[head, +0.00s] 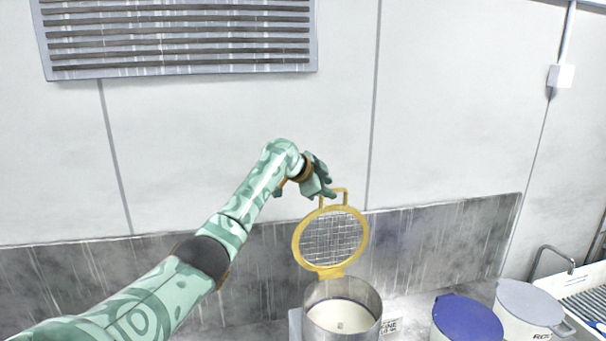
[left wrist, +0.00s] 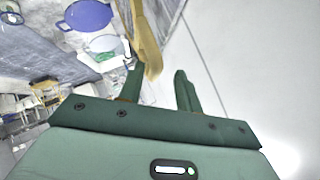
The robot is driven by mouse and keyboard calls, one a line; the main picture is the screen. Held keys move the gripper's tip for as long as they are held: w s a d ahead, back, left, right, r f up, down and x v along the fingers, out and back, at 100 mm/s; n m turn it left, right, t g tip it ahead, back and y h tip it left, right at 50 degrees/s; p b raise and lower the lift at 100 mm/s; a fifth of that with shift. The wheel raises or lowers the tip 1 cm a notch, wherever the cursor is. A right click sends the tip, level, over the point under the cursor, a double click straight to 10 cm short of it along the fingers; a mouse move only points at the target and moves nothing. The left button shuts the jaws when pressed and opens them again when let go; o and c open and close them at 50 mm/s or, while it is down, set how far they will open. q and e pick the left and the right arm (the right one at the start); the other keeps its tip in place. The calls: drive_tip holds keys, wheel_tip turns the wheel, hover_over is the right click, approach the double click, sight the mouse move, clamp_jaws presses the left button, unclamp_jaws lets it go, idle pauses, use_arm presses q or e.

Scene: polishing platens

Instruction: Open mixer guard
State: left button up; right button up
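The mixer guard (head: 331,239) is a yellow ring with wire mesh and a square yellow handle on top. It stands raised, nearly upright, at the back of the round steel mixer bowl (head: 343,312), which holds pale contents. My left gripper (head: 328,192) is at the guard's handle, above the ring. In the left wrist view, the two green fingers of my left gripper (left wrist: 162,84) stand apart. The yellow guard (left wrist: 149,45) shows beside the left-hand finger; I cannot tell whether it touches. My right gripper is not in view.
A blue-lidded tub (head: 467,319) and a white tub with a grey lid (head: 530,304) stand right of the bowl. A sink with a tap (head: 556,255) is at the far right. A grey splashback (head: 440,240) runs behind; the wall above is clear below the vent.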

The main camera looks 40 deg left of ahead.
use_arm(q)
drive_tip(key=b+v, duration=0.2)
drive_tip(key=v, duration=0.9)
drive_tip(key=shift+s+r, duration=0.2)
drive_tip(key=shift+s, duration=0.1)
drive_tip(key=shift+f, duration=0.1)
